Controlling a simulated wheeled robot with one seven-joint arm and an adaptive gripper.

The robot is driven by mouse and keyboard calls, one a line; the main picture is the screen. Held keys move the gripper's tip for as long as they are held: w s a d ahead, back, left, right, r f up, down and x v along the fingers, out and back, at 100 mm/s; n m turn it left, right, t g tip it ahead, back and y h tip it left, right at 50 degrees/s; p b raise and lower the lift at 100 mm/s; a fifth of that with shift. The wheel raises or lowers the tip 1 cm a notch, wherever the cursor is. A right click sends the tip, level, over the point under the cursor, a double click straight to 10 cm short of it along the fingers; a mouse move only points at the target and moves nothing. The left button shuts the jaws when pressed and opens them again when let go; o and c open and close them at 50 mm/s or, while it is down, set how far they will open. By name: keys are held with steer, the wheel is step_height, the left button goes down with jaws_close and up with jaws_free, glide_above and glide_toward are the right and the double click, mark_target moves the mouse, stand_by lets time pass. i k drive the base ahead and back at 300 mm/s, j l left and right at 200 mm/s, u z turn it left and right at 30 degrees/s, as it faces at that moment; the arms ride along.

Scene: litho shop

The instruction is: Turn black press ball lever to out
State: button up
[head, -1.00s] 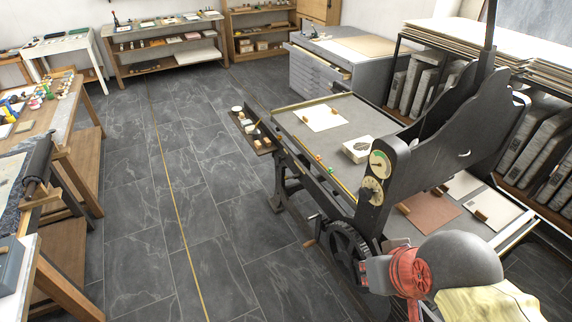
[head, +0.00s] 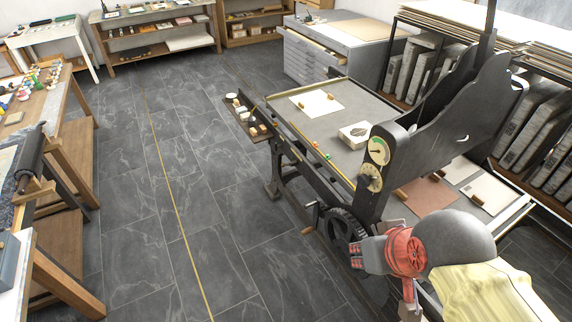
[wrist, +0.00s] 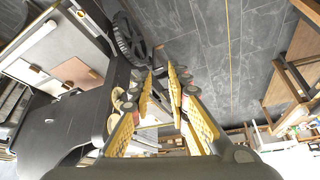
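The black press (head: 440,110) stands at the right in the head view, with two round dials (head: 378,151) on its near upright and a dark spoked wheel (head: 345,232) low on its side. A dark upright bar (head: 490,30) rises at its top; I cannot tell whether it is the ball lever. No ball-ended lever can be made out clearly. In the wrist view, my gripper (wrist: 170,72) is open and empty, with a narrow gap between its yellow-padded fingers. It is beside the press (wrist: 75,120), whose wheel (wrist: 127,38) shows above left. My arm hides part of the press in the head view.
A wooden workbench (head: 62,115) stands at the left, with a black roller (head: 30,160). A grey drawer cabinet (head: 305,58) and book racks (head: 535,115) stand behind the press. The tiled floor (head: 150,200) between bench and press is clear.

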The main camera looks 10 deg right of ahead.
mark_target(292, 163)
steer(key=i+j+z, duration=0.15)
steer(key=i+j, duration=0.35)
steer(key=i+j+z, duration=0.1)
steer(key=i+j, duration=0.5)
steer(key=i+j+z, duration=0.15)
steer(key=i+j, duration=0.35)
steer(key=i+j+z, duration=0.1)
steer(key=i+j, duration=0.35)
steer(key=j, duration=0.3)
